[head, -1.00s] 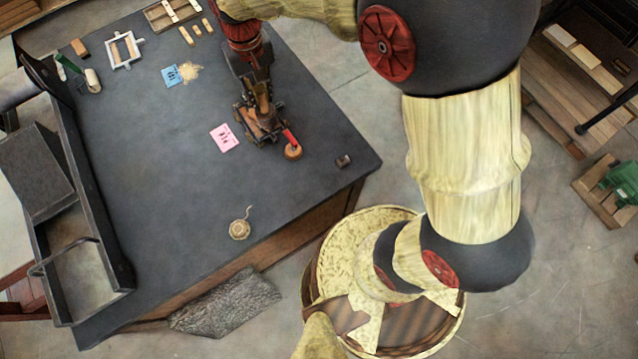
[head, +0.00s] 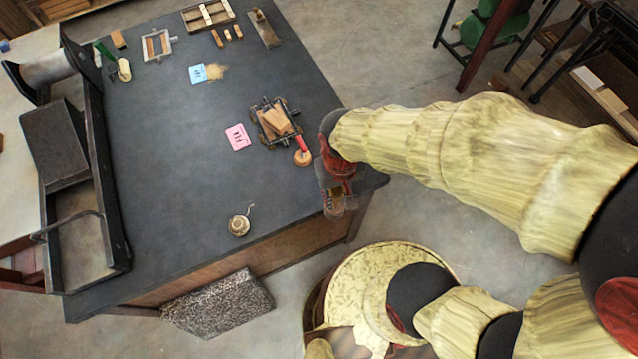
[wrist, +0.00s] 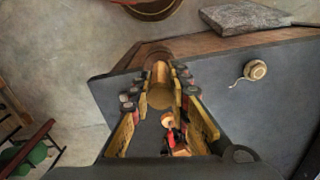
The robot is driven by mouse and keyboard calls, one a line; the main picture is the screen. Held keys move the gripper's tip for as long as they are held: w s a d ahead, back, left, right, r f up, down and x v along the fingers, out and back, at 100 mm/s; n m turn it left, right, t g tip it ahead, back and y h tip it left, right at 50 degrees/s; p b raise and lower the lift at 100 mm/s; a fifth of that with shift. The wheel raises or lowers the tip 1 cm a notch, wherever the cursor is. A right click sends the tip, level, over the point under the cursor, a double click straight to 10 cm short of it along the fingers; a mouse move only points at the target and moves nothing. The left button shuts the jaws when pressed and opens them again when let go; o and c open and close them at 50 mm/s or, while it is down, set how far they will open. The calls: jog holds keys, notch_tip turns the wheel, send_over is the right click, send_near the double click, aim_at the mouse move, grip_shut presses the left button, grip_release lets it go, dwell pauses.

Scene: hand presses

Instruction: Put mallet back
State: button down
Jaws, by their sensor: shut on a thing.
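My gripper (head: 337,207) is low at the near right corner of the dark table. In the wrist view my gripper (wrist: 160,105) has its fingers shut on a tan wooden cylinder with a darker brown rounded end, which looks like the mallet (wrist: 160,88). My gripper and arm mostly hide the mallet in the head view. I cannot tell whether it touches the tabletop. The small press frame (head: 272,122), with a wooden block in it, stands to the upper left of my gripper. A red-handled tool with a round wooden end (head: 303,157) lies beside the frame.
A pink card (head: 238,137), a blue card (head: 198,74) and a twine ball (head: 239,225) lie on the table (head: 170,165). A large black press (head: 105,190) stands along the left edge.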

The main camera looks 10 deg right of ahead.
jog(key=w+a+f, duration=0.2)
jog(key=w+f, duration=1)
jog(key=shift+w+a+f, duration=0.15)
jog(key=shift+a, duration=0.25)
jog(key=shift+f, duration=0.1)
jog(key=shift+f+b, duration=0.15)
jog(key=shift+b, duration=0.15)
jog(key=c, duration=1.7)
grip_release()
